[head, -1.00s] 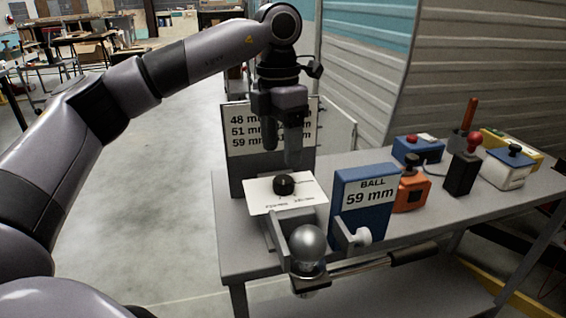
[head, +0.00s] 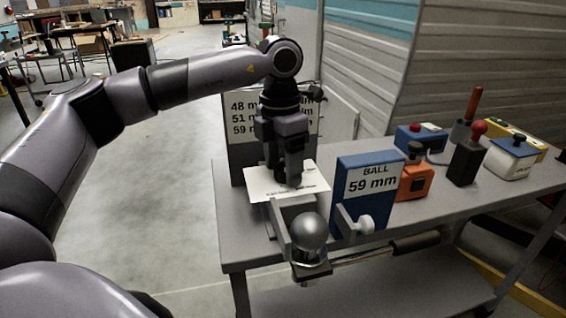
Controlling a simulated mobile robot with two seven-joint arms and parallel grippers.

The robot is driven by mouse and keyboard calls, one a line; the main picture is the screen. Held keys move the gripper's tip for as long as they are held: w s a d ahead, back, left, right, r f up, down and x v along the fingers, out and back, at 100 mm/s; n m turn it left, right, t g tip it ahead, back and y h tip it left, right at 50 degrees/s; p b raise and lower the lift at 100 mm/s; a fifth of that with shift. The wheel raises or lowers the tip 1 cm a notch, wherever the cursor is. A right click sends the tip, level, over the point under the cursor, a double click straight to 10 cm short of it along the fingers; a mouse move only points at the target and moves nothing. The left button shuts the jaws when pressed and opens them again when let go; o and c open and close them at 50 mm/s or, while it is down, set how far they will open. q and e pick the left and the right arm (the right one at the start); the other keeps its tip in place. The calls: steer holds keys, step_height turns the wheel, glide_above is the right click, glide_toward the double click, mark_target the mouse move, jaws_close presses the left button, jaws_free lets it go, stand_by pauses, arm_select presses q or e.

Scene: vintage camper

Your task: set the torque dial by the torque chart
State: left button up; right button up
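The torque chart (head: 240,128) is a white sheet on a grey upright board; its lines start 48 mm, 51 mm and 59 mm. My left gripper (head: 284,180) hides the rest of those lines. It points down onto the white dial plate (head: 313,183), with its fingertips where the black dial knob sits. The knob is hidden behind the fingers, so grip and pointer cannot be seen. A blue block (head: 360,208) reads BALL 59 mm. A silver ball (head: 309,231) stands in front of the plate. My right gripper is not in view.
On the grey bench (head: 420,219) to the right stand an orange box (head: 414,183), a black box with a red knob (head: 467,162), a white box (head: 510,162) and a blue box (head: 420,138). A ridged wall rises behind. Open floor lies left.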

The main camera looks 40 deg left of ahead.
mark_target(283, 166)
arm_select(q)
steer(key=c, duration=0.9)
steer(key=shift+r+m+p, duration=0.1)
steer(key=shift+m+p, duration=0.4)
steer(key=shift+m, duration=1.1)
steer(key=o, duration=1)
steer(key=shift+o, duration=0.2)
steer(key=r, duration=0.3)
steer(key=r+p, duration=0.1)
steer(key=r, duration=0.3)
steer(key=shift+w+a, duration=0.15)
steer(key=shift+w, duration=0.05)
